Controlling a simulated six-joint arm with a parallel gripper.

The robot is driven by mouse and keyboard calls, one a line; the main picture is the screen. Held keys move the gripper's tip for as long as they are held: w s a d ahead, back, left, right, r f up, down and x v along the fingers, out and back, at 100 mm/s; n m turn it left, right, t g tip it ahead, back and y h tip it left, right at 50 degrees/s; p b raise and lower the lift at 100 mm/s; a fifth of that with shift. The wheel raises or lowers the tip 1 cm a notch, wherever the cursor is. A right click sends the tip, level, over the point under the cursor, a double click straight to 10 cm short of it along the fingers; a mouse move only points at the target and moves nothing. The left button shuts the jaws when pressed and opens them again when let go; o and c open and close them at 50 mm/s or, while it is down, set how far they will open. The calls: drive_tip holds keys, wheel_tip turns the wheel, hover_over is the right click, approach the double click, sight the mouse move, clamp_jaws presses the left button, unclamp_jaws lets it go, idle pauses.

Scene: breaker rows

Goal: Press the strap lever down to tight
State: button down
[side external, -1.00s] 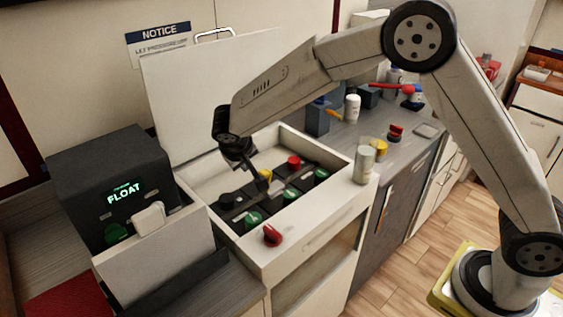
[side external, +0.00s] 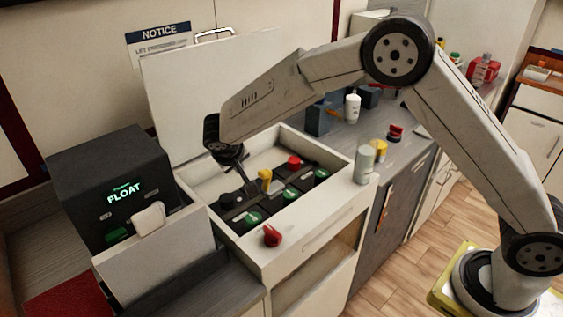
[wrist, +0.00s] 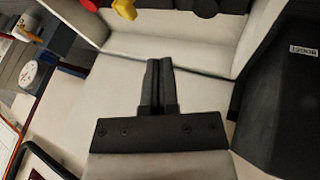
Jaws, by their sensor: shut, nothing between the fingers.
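A yellow lever-like part (side external: 265,174) stands up among the black blocks in the open white box. I cannot tell for sure that it is the strap lever. It also shows at the top edge of the wrist view (wrist: 124,8), cut off by the frame. My gripper (side external: 246,182) is shut and empty, pointing down into the box just left of the yellow part. In the wrist view its two fingers (wrist: 160,65) are together, with the yellow part beyond them and to the left. Contact with the blocks is not clear.
Black blocks with green discs (side external: 253,218) and a red knob (side external: 294,161) fill the box. A red knob (side external: 272,236) sits on its front rim (side external: 316,232).

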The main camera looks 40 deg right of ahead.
sight(264, 171)
drive_tip(key=w+d+f, duration=0.3)
drive_tip(key=d+f, duration=0.4)
drive_tip(key=f, duration=0.1)
drive_tip(key=shift+d, duration=0.2)
drive_tip(key=shift+s+d+r+y, duration=0.1)
drive_tip(key=shift+d+y, duration=0.35)
drive_tip(key=shift+y, duration=0.05)
idle(0.9)
drive_tip(key=shift+d+r+m+y, duration=0.2)
drive_tip(key=shift+d+m+y, duration=0.2)
drive_tip(key=shift+d+y, duration=0.9)
drive_tip(key=shift+d+f+m+y, duration=0.15)
drive_tip(key=shift+d+y, duration=0.65)
drive_tip(key=shift+y, duration=0.2)
drive_tip(key=shift+d+f+m+y, duration=0.1)
drive_tip(key=shift+d+m+y, duration=0.05)
drive_tip(key=shift+d+y, duration=0.75)
drive_tip(key=shift+d+f+m+y, duration=0.15)
drive_tip(key=shift+d+f+y, duration=0.1)
drive_tip(key=shift+d+y, duration=0.35)
drive_tip(key=shift+d+f+m+y, duration=0.15)
drive_tip(key=shift+d+f+y, duration=0.1)
drive_tip(key=shift+y, duration=0.55)
drive_tip(key=d+f+y, duration=0.1)
drive_tip(key=d+y, duration=0.1)
drive_tip(key=y, duration=0.1)
drive_tip(key=shift+f+m, duration=0.3)
drive_tip(key=shift+f, duration=0.05)
drive_tip(key=shift+d+f, duration=0.35)
drive_tip(key=shift+f, duration=0.05)
